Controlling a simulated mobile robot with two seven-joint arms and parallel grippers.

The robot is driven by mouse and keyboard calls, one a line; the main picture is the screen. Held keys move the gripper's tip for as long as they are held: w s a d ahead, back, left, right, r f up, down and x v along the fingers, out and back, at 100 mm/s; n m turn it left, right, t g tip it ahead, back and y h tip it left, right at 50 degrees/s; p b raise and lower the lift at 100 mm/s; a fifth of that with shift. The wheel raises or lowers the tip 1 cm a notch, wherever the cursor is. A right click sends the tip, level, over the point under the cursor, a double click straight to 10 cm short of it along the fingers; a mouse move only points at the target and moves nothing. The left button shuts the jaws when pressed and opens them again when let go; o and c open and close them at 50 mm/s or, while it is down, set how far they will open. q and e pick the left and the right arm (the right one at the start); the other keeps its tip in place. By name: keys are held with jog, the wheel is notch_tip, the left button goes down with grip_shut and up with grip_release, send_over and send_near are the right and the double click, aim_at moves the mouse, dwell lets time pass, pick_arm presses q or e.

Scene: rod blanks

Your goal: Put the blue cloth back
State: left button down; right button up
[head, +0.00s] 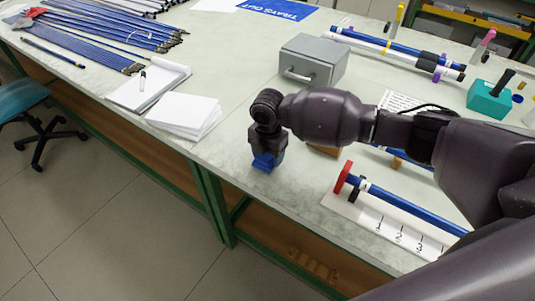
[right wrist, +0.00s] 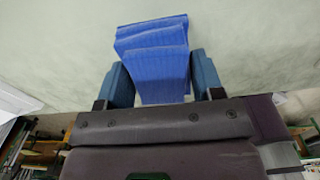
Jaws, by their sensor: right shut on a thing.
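The blue cloth (right wrist: 152,50) is folded into a thick pad with layered edges. In the right wrist view it sits between the two blue-grey fingers of my right gripper (right wrist: 162,78), which is shut on it. In the head view my right gripper (head: 267,152) points down near the front edge of the bench, with the blue cloth (head: 264,162) at its tip. I cannot tell whether the cloth touches the bench top. My left gripper is not in view.
A grey metal box (head: 313,62) stands behind the gripper. White paper stacks (head: 184,115) lie to its left. A numbered white board (head: 375,222) with a blue rod and red disc lies to its right.

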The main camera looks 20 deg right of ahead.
jog(key=shift+f, duration=0.15)
jog(key=shift+f, duration=0.15)
jog(key=o, duration=0.9)
notch_tip(320, 180, up, 11)
jog(key=shift+f+p, duration=0.1)
jog(key=shift+p, duration=0.75)
jog(key=shift+r, duration=0.8)
